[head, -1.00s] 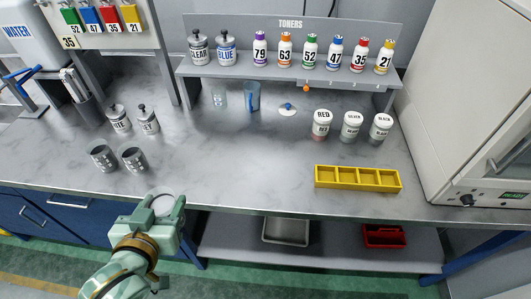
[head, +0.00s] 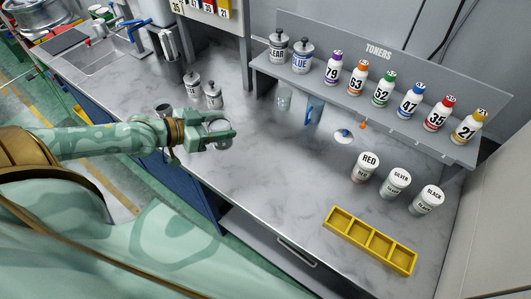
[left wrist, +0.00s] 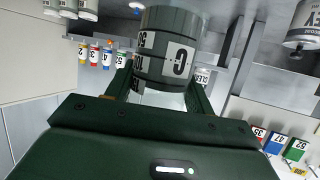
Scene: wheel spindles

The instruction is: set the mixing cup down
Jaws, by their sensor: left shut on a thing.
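My left gripper (head: 218,133) reaches in from the left over the front part of the counter (head: 275,185). It is shut on the mixing cup (head: 217,127), whose round rim shows between the fingers. In the left wrist view the cup (left wrist: 170,48) is a grey cylinder with white label patches and dark lettering, held between the two dark green fingers. I cannot tell whether its base touches the counter. Another grey cup (head: 162,108) shows partly behind my left arm. My right gripper is not in view.
Two lidded cans (head: 203,94) stand behind the gripper. A clear cup (head: 284,98) and a blue stirring piece (head: 314,110) are under the toner shelf (head: 355,93). Red, silver and black jars (head: 394,184) and a yellow tray (head: 332,226) stand right. The counter's middle is clear.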

